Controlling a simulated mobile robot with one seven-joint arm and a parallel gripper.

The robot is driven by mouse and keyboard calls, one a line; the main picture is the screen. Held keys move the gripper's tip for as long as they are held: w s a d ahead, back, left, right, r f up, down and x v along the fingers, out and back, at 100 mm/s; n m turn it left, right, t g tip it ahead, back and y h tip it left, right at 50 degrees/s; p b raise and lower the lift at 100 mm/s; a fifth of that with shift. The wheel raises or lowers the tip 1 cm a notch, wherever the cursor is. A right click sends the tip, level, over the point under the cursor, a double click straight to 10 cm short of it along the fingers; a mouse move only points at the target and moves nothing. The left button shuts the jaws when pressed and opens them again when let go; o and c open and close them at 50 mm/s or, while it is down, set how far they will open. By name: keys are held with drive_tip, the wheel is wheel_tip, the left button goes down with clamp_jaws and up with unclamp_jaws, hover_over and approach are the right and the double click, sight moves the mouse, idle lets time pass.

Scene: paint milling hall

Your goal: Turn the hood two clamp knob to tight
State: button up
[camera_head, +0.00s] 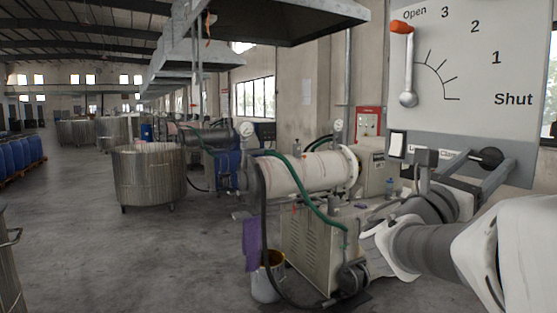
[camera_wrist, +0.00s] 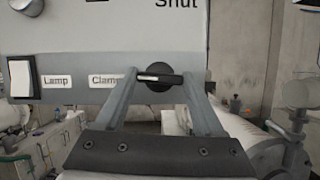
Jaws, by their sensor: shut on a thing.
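The clamp knob (camera_wrist: 160,84) is a black round knob with a raised bar across its face. The bar lies almost level, with a pale mark on it. The knob sits at the lower edge of the grey panel (camera_wrist: 120,40), right of a label reading "Clamp". My gripper (camera_wrist: 160,76) is shut on the knob, one finger at each end of the bar. In the head view the black knob (camera_head: 490,157) shows between my gripper's fingers (camera_head: 488,165). The "Clamp" label is partly hidden there. Any tight mark by the knob cannot be made out.
A white lamp switch (camera_wrist: 20,77) sits left of the knob. Above it, an orange-tipped lever (camera_head: 406,65) points up at "Open" on the scale. A mill with a white cylinder (camera_head: 310,172) stands below and left. A bucket (camera_head: 268,280) is on the floor; open floor lies left.

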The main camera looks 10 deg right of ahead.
drive_tip(key=m+g+b, duration=0.1)
drive_tip(key=m+b, duration=0.1)
drive_tip(key=m, duration=0.1)
drive_tip(key=m+g+b, duration=0.1)
drive_tip(key=b, duration=0.1)
drive_tip(key=shift+w+f+m+g+h, duration=0.1)
drive_tip(key=shift+f+m+g+h, duration=0.2)
drive_tip(key=shift+m, duration=0.1)
drive_tip(key=m+g+b, duration=0.1)
drive_tip(key=m, duration=0.2)
drive_tip(key=m+g+b, duration=0.2)
drive_tip(key=m, duration=0.1)
drive_tip(key=shift+w+r+b, duration=0.1)
drive_tip(key=shift+r+b, duration=0.1)
drive_tip(key=shift+b, duration=0.1)
drive_tip(key=m+g+y+b, duration=0.1)
drive_tip(key=m, duration=0.4)
drive_tip(key=shift+a+r+g+y+b, duration=0.1)
drive_tip(key=shift+r+g+y+b, duration=0.05)
drive_tip(key=shift+g+y+b, duration=0.25)
drive_tip(key=shift+w+r+m+g+y, duration=0.15)
drive_tip(key=shift+m+y, duration=0.3)
drive_tip(key=shift+m, duration=0.8)
drive_tip(key=shift+s+r+m+g+y, duration=0.15)
drive_tip(key=shift+m+y, duration=0.3)
drive_tip(key=shift+m, duration=0.8)
drive_tip(key=shift+f, duration=0.1)
drive_tip(key=o, duration=1.4)
drive_tip(key=a, duration=1.7)
drive_tip(key=shift+a, duration=0.25)
